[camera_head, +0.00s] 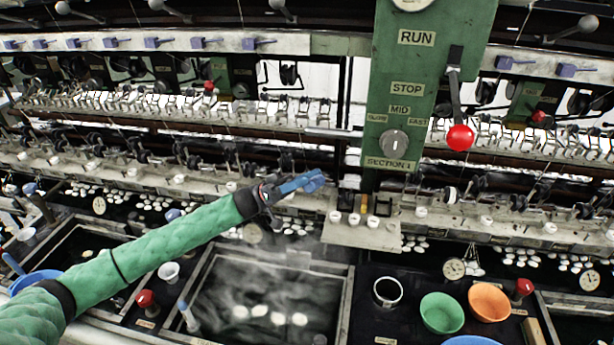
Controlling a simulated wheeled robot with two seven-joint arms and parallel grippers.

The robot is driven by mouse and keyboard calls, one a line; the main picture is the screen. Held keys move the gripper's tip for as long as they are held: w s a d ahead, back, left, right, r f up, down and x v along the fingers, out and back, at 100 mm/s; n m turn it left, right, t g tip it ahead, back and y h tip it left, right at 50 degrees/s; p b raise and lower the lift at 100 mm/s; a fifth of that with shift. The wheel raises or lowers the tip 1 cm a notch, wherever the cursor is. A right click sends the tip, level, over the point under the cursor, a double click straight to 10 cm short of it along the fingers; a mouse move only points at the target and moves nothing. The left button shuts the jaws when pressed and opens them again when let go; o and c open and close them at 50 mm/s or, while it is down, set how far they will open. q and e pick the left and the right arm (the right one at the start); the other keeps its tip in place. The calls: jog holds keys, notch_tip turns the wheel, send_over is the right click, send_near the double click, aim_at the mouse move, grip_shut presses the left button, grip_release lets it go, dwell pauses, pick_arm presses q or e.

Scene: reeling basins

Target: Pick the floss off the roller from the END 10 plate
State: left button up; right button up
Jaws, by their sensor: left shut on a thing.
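My left arm reaches in from the lower left in a green sleeve. Its dark left gripper (272,193) is at the machine's front ledge, left of the green control panel. It is shut on a small blue piece (300,183) that points right; its exact shape is hard to tell. Dark rollers (190,158) run in a row along the machine behind and left of the gripper. No END 10 plate can be read, and I cannot make out the floss on a roller. My right gripper is not in view.
A green control panel (402,150) with a red-knobbed lever (460,138) stands right of the gripper. Below is a steaming basin (212,262) with white cocoons. Green (442,313) and orange (489,302) bowls and a metal cup (387,291) stand lower right.

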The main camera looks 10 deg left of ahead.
pick_arm(q)
jog(key=s+r+p, duration=0.1)
jog(key=s, duration=0.1)
jog(key=s+r+p, duration=0.1)
jog(key=s+r, duration=0.1)
jog(key=shift+s+r, duration=0.2)
jog(key=shift+r, duration=0.05)
dwell(0.3)
